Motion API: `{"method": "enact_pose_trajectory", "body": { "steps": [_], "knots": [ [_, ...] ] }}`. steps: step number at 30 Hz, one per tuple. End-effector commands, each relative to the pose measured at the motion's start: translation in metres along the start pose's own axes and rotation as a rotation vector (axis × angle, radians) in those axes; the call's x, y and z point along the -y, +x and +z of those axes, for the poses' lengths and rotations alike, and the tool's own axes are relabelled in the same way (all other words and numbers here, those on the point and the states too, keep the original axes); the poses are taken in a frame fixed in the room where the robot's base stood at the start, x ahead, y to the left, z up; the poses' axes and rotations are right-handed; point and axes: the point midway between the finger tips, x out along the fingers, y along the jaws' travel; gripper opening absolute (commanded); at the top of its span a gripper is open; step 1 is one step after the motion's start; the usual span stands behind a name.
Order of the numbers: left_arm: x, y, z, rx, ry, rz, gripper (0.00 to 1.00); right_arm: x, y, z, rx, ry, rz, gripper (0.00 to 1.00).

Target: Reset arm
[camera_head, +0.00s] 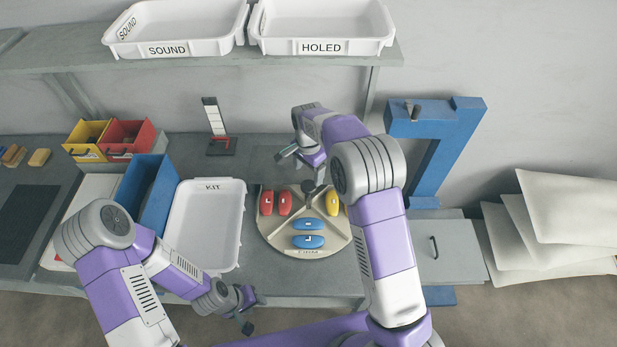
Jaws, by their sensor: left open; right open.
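My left gripper (247,311) is open and empty at the bench's front edge, below the white KIT tray (237,232). My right gripper (287,155) is open above the back of the round carousel (276,236); its arm comes in from the right and reaches over the carousel. The carousel holds two red insoles (266,203), two blue insoles (308,242) and a yellow one (332,203). My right arm may hide part of the carousel's right side. The KIT tray looks empty.
White SOUND (170,48) and HOLED (320,46) trays sit on the shelf above. A blue bin (143,190), yellow (88,139) and red (125,140) boxes stand left. A blue press-like frame (437,150) and white sacks (550,230) are right.

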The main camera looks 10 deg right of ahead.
Motion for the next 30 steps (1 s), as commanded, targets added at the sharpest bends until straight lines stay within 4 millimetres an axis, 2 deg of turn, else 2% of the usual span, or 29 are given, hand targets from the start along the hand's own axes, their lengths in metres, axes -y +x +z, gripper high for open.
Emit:
{"method": "enact_pose_trajectory", "body": {
  "steps": [4,20,23,30],
  "knots": [
    [0.0,0.0,0.0,0.0,0.0,0.0,0.43,0.0,-0.009,0.0,0.0,0.0,0.001,0.8],
    [-0.001,-0.001,0.0,0.0,0.0,0.0,0.43,0.0,-0.011,0.0,0.0,0.0,0.001,0.8],
    [-0.004,-0.011,0.001,0.0,0.0,0.0,0.43,0.0,-0.021,0.0,0.0,0.0,0.001,0.8],
    [-0.02,-0.053,0.002,0.0,0.0,0.0,0.43,0.0,-0.066,0.0,0.0,0.0,0.0,0.8]
  ]
}}
